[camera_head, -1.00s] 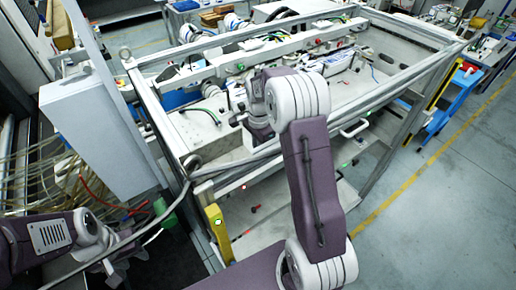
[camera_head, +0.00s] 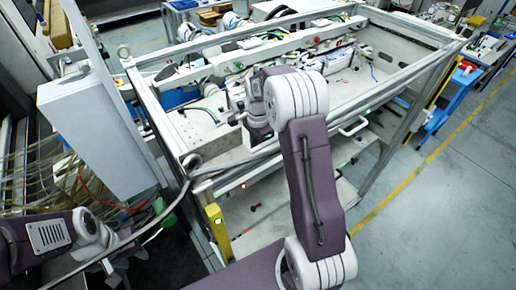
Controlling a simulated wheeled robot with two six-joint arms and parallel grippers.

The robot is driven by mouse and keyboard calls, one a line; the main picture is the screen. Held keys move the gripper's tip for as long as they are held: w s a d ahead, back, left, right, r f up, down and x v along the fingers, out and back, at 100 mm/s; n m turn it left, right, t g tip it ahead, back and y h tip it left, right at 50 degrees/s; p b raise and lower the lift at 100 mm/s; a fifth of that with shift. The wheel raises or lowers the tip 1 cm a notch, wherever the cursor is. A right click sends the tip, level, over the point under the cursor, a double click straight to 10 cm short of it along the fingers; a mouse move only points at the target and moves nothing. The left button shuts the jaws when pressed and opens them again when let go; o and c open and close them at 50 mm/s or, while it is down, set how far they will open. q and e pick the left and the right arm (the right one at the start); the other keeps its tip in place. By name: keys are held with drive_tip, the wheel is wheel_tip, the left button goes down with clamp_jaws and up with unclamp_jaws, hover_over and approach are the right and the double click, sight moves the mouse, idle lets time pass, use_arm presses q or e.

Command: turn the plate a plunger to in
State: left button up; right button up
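The framed bench (camera_head: 205,122) with pale plates and fittings fills the middle of the view. The plate a plunger cannot be picked out at this size; its setting cannot be read. My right arm stands up across the middle, and its gripper (camera_head: 252,128) is low over the near left part of the bench, partly hidden by the arm's own joint. Whether it touches anything is not clear. My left arm comes in at the lower left; its gripper (camera_head: 106,268) is near the bottom edge, away from the bench. The opening of either gripper cannot be made out.
Metal rails (camera_head: 150,112) surround the bench top, and a beam (camera_head: 250,58) with cables crosses its back. A grey cabinet (camera_head: 100,130) stands at the left beside loose hoses. A yellow post (camera_head: 217,232) is at the near corner. Floor (camera_head: 440,215) is clear at the right.

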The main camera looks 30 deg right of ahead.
wheel_tip(320, 180, up, 9)
drive_tip(key=b, duration=0.1)
idle(0.5)
